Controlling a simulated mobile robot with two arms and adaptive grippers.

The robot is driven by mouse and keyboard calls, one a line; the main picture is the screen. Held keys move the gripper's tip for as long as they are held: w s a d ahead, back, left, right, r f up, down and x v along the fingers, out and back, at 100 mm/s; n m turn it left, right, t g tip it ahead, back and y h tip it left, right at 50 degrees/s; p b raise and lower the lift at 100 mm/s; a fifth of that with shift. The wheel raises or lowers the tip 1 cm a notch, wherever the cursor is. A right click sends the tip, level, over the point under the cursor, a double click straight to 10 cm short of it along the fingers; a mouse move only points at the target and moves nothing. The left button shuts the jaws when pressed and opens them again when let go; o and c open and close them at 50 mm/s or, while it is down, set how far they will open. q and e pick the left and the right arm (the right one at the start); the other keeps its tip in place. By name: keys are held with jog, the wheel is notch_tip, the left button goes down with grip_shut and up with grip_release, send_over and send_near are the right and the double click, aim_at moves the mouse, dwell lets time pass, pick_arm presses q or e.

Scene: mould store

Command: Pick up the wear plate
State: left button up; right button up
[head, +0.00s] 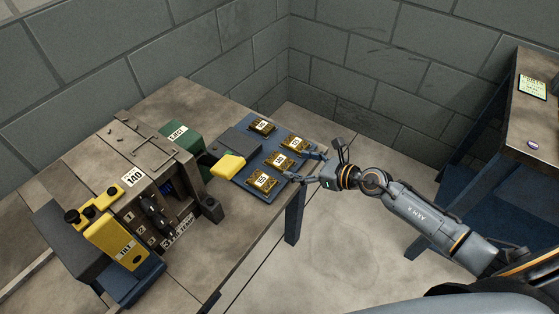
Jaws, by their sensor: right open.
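Several small brass-coloured plates with white number labels lie on a blue mat (240,181) on the workbench; they look like wear plates. One plate (262,127) is at the back, one (294,142) at the right, one (281,162) in the middle and one (262,181) at the front. Their numbers are too small to read surely. My right gripper (305,166) is open at the mat's right edge, its fingers pointing left towards the middle and right plates. It holds nothing. I cannot tell whether a finger touches a plate. My left gripper is out of view.
A grey machine marked 140 (133,178) stands left on the workbench (235,238). Beside it are a yellow unit (112,240), a green box (181,138) and a yellow block (228,166). A second table (528,135) is at right. Block walls close the back.

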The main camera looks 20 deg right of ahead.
aim_at(279, 160)
jog(key=x, duration=0.5)
jog(key=shift+w+a, duration=0.1)
jog(key=shift+a, duration=0.2)
jog(key=shift+r, duration=0.1)
grip_shut()
jog(key=shift+d, duration=0.1)
